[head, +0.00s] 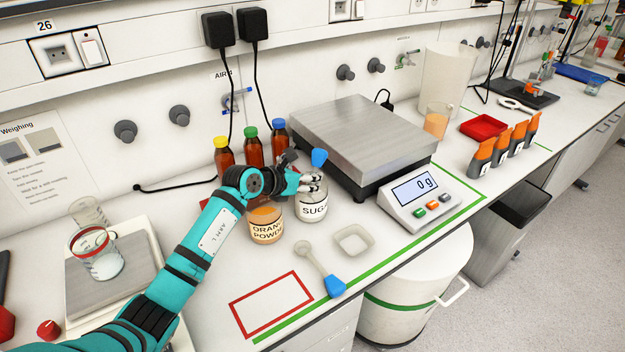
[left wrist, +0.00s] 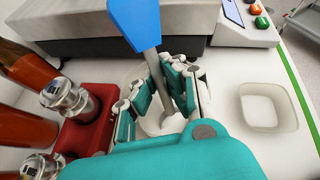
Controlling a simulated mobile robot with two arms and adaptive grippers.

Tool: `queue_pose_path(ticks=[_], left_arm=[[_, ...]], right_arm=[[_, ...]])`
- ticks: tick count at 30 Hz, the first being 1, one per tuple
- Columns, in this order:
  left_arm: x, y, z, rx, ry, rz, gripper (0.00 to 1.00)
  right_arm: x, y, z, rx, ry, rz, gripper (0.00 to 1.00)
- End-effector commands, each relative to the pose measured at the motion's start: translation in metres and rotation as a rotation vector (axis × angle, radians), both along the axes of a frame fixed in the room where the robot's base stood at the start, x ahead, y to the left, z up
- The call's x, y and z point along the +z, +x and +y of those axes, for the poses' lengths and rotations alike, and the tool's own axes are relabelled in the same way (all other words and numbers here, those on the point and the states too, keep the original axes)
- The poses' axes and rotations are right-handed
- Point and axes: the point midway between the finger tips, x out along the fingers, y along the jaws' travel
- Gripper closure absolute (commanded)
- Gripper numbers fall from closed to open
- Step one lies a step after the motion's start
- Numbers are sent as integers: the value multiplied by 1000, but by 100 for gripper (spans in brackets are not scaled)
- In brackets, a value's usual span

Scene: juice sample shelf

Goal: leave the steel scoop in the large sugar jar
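The sugar jar (head: 312,208) is a clear glass jar with a white label. It stands on the bench, and its rim is partly hidden by my left gripper (head: 308,183). A scoop with a blue handle end (head: 319,157) stands tilted in the jar, its bowl hidden. In the left wrist view the blue end (left wrist: 135,22) rises above the teal fingers (left wrist: 160,92), which close around the grey shaft (left wrist: 153,65). Another blue-ended scoop (head: 318,268) lies on the bench in front. My right gripper is not in view.
The orange powder jar (head: 265,225) stands just left of the sugar jar. Bottles with yellow, green and blue caps (head: 252,148) stand behind. A scale (head: 355,135) is behind right, and a weighing dish (head: 353,240) lies front right. A red-outlined rectangle (head: 271,304) on the bench is empty.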

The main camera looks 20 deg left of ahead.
Motion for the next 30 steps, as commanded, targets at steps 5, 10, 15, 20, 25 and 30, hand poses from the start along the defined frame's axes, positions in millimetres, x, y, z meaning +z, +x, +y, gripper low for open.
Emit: queue_pose_path(ticks=[5,10,15,20,25,30], left_arm=[[0,0,0,1,0,0,89],[0,0,0,1,0,0,67],[0,0,0,0,0,0,67],[0,-1,1,1,1,1,67],[8,-14,9,1,2,-2,67],[25,-42,24,2,5,-2,67]], right_arm=[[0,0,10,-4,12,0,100],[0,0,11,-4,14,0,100],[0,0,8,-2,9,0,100],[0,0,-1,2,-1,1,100],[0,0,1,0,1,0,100],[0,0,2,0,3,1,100]])
